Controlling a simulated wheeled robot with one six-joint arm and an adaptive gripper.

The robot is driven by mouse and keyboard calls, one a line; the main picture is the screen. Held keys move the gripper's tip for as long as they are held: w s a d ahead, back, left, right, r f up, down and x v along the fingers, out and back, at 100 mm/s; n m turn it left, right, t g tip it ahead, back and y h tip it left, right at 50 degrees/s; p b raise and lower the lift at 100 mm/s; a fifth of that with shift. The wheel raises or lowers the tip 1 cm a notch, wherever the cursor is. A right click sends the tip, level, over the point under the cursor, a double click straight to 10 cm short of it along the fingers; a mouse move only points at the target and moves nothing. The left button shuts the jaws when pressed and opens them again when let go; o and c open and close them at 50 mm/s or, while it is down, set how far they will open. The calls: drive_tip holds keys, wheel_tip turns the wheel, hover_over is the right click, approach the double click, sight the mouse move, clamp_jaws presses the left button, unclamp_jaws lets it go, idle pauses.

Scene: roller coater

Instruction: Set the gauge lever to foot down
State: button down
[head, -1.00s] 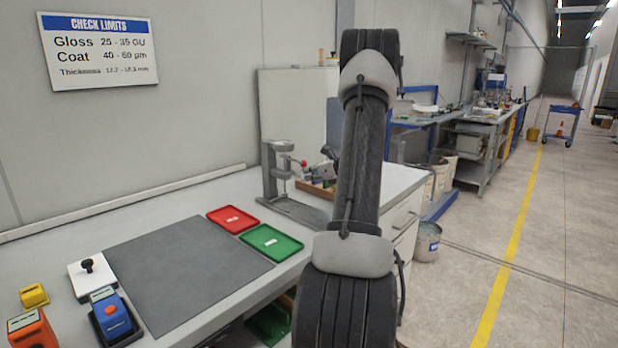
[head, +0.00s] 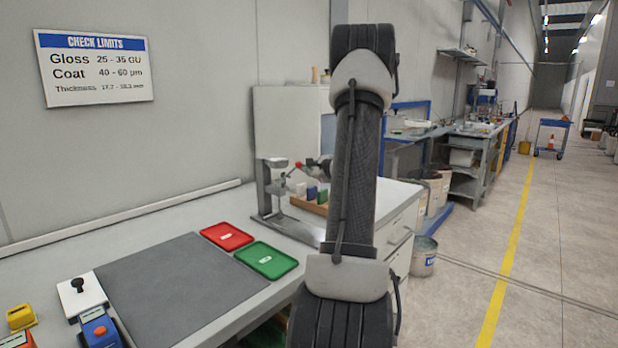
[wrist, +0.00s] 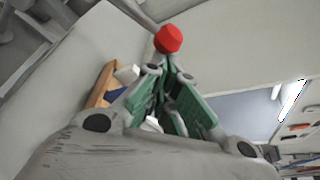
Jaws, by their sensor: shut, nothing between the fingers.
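The gauge (head: 263,192) is a grey upright stand on a flat base at the bench's far end. Its lever has a red knob (head: 300,162), which sticks out to the right near the height of the gauge's head. My gripper (head: 313,168) is just right of the knob, partly hidden by my arm. In the wrist view the red knob (wrist: 168,40) is just beyond the tips of my gripper (wrist: 165,73). The fingers are together with nothing between them. I cannot tell whether they touch the knob. The gauge's foot is hard to make out.
A wooden tray (head: 308,205) with small coloured blocks sits behind the gauge, close below my gripper. A red tray (head: 227,236) and a green tray (head: 266,259) lie nearer on the bench, beside a grey mat (head: 180,285). A white cabinet (head: 285,125) stands behind.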

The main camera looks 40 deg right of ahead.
drive_tip(key=shift+f, duration=0.15)
drive_tip(key=s, duration=0.9)
drive_tip(key=shift+s+d, duration=0.2)
drive_tip(key=shift+d, duration=0.2)
idle(0.3)
